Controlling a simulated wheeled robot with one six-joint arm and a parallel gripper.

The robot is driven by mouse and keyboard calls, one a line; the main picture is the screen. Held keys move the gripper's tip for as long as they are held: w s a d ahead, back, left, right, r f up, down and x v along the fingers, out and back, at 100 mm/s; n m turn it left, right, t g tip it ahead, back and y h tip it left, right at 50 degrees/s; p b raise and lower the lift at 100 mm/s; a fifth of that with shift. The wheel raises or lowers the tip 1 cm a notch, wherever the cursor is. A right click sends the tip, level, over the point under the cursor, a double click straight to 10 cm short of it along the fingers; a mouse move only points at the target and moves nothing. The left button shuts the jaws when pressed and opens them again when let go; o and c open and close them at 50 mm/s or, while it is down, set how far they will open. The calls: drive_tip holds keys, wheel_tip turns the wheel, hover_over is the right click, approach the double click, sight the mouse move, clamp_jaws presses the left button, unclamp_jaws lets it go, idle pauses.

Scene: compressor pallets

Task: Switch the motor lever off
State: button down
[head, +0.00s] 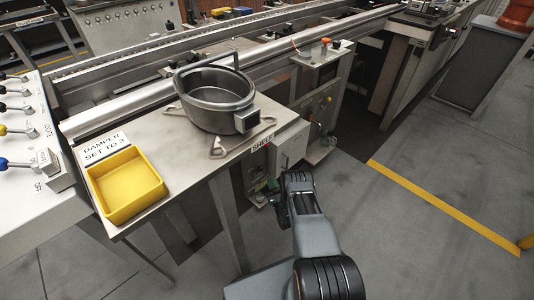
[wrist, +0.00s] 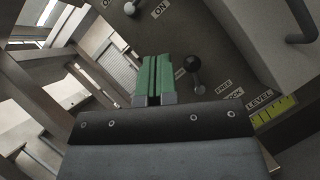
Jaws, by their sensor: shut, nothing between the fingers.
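My gripper (wrist: 153,80) is shut, its green fingers together with nothing between them. It is in front of a dark panel (wrist: 222,40) in the wrist view. A lever with a dark ball knob (wrist: 194,63) stands just right of the fingertips, apart from them in the picture. Another round knob (wrist: 130,8) is cut by the top edge, beside an ON label (wrist: 160,9). No motor label is readable, so I cannot tell which one is the motor lever. In the head view my gripper (head: 279,203) is low beside the bench, and the arm partly hides the panel.
FREE (wrist: 223,86) and LEVEL (wrist: 259,97) labels and a yellow-green gauge (wrist: 273,112) are at the right. A grey handle (wrist: 302,22) juts out top right. The bench (head: 185,145) holds a metal pot (head: 214,100) and yellow tray (head: 126,187). Floor at right is clear.

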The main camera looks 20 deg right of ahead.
drive_tip(key=shift+a, duration=0.15)
drive_tip(key=shift+w+f+b, duration=0.1)
drive_tip(key=shift+w+b, duration=0.05)
drive_tip(key=shift+b, duration=0.2)
drive_tip(key=s+d+r+b+x, duration=0.1)
drive_tip(key=d+r+b+x, duration=0.1)
drive_tip(key=b+x, duration=0.6)
drive_tip(key=shift+x, duration=2.35)
